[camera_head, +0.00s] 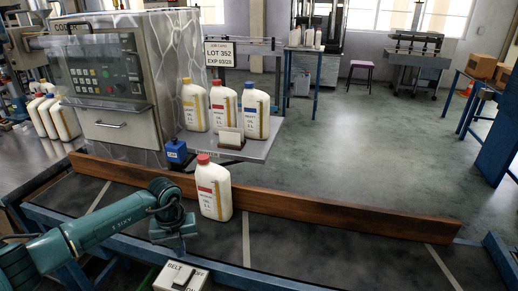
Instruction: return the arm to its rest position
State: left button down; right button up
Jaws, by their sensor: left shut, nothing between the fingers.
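My left arm reaches in from the lower left over the dark belt (290,246). Its gripper (178,243) is shut and empty, low over the belt. A white bottle with a red cap (212,190) stands upright on the belt, just right of the gripper and apart from it. My right gripper is not in view.
A brown wooden rail (340,217) runs along the belt's far side. A belt switch box (182,277) is at the front. Behind stand a control machine (108,85) and a shelf with three bottles, capped yellow (194,105), red (222,105) and blue (255,110). The belt's right part is clear.

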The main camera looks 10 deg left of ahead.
pick_arm(q)
jog(key=s+d+h, duration=0.4)
jog(key=d+h, duration=0.2)
jog(key=d, duration=0.6)
jog(key=s+d+h, duration=0.4)
jog(key=d+h, duration=0.1)
jog(key=d, duration=0.6)
jog(key=d+r+n+t+h, duration=0.5)
jog(key=r+n+t, duration=0.2)
jog(key=n+t, duration=0.3)
jog(key=s+a+f+n+y, duration=1.1)
jog(key=f+n, duration=0.3)
jog(key=n, duration=0.4)
jog(key=shift+s+a+y, duration=0.35)
jog(key=shift+a+y, duration=0.45)
jog(key=shift+y, duration=0.1)
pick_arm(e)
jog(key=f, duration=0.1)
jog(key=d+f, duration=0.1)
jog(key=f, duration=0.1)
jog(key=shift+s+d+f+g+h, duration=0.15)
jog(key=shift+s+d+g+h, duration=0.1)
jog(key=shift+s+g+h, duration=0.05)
pick_arm(q)
jog(key=shift+d+f, duration=0.1)
jog(key=shift+d, duration=0.05)
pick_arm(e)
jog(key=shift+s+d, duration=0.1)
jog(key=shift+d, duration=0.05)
